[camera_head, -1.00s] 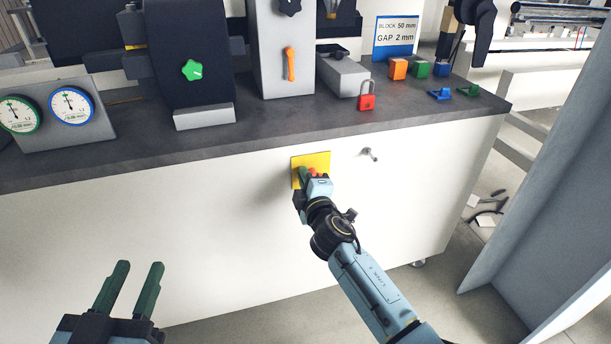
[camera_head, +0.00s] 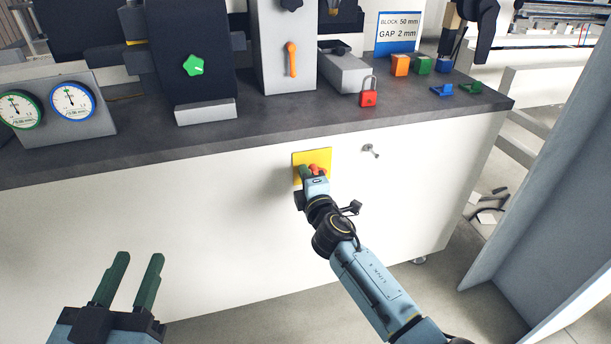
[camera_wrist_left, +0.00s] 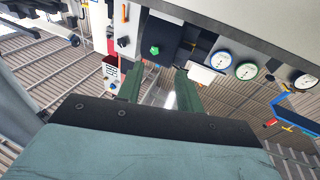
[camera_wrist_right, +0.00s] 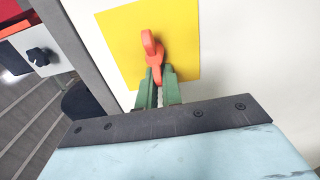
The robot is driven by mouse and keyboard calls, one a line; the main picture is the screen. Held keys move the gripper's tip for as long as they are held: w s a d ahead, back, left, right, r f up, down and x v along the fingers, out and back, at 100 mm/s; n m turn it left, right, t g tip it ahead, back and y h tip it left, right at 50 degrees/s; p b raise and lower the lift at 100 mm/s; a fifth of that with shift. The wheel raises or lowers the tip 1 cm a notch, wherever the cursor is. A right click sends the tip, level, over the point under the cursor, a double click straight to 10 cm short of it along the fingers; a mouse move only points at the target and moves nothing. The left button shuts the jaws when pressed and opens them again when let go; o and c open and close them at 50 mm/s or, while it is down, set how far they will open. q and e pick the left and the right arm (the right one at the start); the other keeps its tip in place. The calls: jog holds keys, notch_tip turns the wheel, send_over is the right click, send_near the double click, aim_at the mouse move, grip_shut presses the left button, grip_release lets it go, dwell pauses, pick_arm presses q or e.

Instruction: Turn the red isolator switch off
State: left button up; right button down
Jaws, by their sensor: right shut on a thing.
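The red isolator switch (camera_head: 318,168) sits on a yellow plate (camera_head: 325,156) on the white front of the bench. In the right wrist view the red switch handle (camera_wrist_right: 152,46) stands out before the yellow plate (camera_wrist_right: 185,30). My right gripper (camera_wrist_right: 158,80) is shut on the handle's lower part, with its green fingers on either side. In the head view the right gripper (camera_head: 306,174) partly hides the switch. My left gripper (camera_head: 132,262) is open and empty, low at the left, well away from the bench.
A hook or key-like metal fitting (camera_head: 371,151) sticks out of the panel right of the plate. On the bench top stand a red padlock (camera_head: 369,97), coloured blocks (camera_head: 400,65), dial gauges (camera_head: 72,101) and an orange lever (camera_head: 291,59).

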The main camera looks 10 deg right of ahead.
jog(key=c, duration=1.6)
grip_release()
jog(key=shift+o, duration=0.2)
